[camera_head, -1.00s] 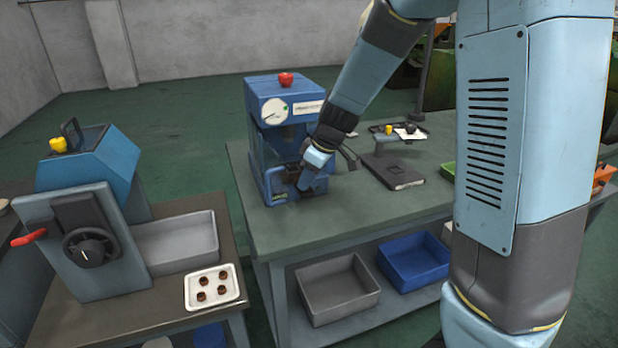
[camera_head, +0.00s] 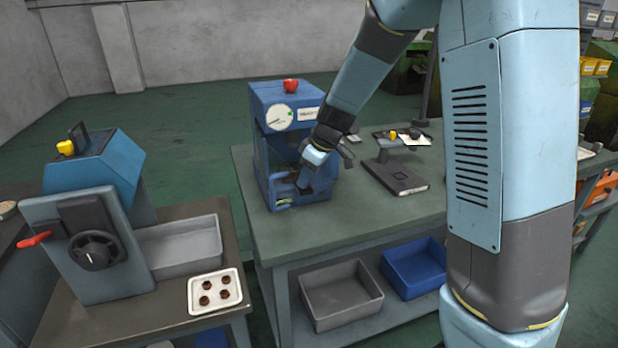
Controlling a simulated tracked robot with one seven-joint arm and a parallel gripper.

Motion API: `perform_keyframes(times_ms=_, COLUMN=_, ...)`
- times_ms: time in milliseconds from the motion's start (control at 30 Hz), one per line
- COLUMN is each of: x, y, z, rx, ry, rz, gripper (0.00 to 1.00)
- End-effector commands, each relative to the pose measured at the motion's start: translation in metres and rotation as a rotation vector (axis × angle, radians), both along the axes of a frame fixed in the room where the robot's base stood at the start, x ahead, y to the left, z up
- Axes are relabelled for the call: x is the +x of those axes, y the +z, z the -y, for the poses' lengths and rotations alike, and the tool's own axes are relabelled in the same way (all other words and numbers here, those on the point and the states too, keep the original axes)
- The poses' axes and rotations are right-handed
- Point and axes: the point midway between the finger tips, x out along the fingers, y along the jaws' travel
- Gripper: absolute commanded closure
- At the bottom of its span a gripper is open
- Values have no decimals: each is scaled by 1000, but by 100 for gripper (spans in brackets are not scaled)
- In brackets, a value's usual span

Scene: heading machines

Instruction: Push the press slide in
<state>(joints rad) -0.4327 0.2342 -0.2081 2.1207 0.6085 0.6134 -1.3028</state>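The blue press (camera_head: 285,98) stands on the green-topped bench, with a red knob (camera_head: 291,86) on top and a round dial on its front. Its slide (camera_head: 281,198) is the low blue frame in the opening at the press's lower front. It now sits mostly within the press body, its front about level with the press front. My gripper (camera_head: 306,184) reaches down at the slide's front right and looks to be against it, though contact is hard to tell. The fingers are small and dark, partly hidden by my wrist, so their opening is unclear.
A second blue machine (camera_head: 95,175), a grey bin (camera_head: 185,247) and a white tray (camera_head: 229,279) of brown pieces stand left.

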Motion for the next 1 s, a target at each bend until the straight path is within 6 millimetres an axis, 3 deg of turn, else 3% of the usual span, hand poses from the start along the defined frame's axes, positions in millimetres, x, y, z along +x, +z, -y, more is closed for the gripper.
perform_keyframes(times_ms=267, x=4, y=3, z=0, rx=2, ry=-4, rz=11, gripper=48)
perform_keyframes(times_ms=567, x=3, y=4, z=1, rx=2, ry=-3, rz=9, gripper=48)
perform_keyframes(times_ms=767, x=-1, y=26, z=8, rx=2, ry=-2, rz=13, gripper=48)
perform_keyframes(times_ms=1000, x=-10, y=70, z=24, rx=2, ry=-3, rz=12, gripper=48)
